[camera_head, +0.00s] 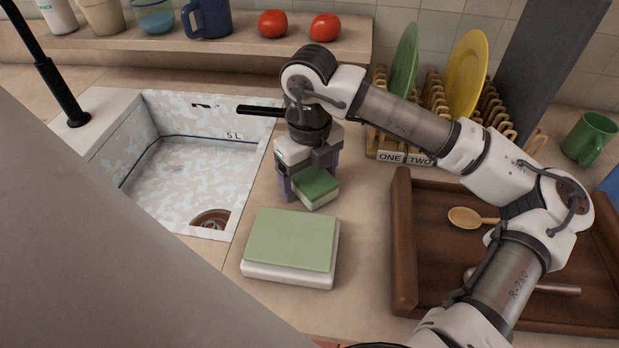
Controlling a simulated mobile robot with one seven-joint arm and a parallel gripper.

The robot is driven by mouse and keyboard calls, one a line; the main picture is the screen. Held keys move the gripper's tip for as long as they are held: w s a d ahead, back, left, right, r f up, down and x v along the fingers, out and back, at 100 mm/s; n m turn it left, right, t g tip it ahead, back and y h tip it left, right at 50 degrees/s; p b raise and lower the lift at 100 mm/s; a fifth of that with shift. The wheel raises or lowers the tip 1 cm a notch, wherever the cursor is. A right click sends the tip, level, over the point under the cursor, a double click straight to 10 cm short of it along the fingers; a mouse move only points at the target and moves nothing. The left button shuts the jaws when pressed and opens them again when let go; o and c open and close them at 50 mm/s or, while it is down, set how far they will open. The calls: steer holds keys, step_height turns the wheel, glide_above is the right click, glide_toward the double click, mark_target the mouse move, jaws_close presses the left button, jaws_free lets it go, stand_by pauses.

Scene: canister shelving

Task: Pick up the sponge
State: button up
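A small sponge (318,190) with a green top and a pale underside is at my gripper, on the counter strip right of the sink. My gripper (309,184) points down over it, with purple-grey fingers on either side of the sponge. The left finger looks close against it. I cannot tell whether the fingers press on the sponge or whether it is off the counter. A larger flat block (292,241), also green on top and white below, lies nearer on the counter, apart from my gripper.
The sink (190,165) is at the left with a black faucet (60,88). A wooden tray (402,240) with a wooden spoon (466,217) is at the right. A dish rack (437,100) with plates stands behind. Two tomatoes (272,23) and cups sit on the back ledge.

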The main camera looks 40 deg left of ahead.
mark_target(309, 174)
steer(key=c, duration=1)
steer(key=shift+r, duration=0.1)
step_height(309, 174, up, 20)
steer(key=b, duration=0.2)
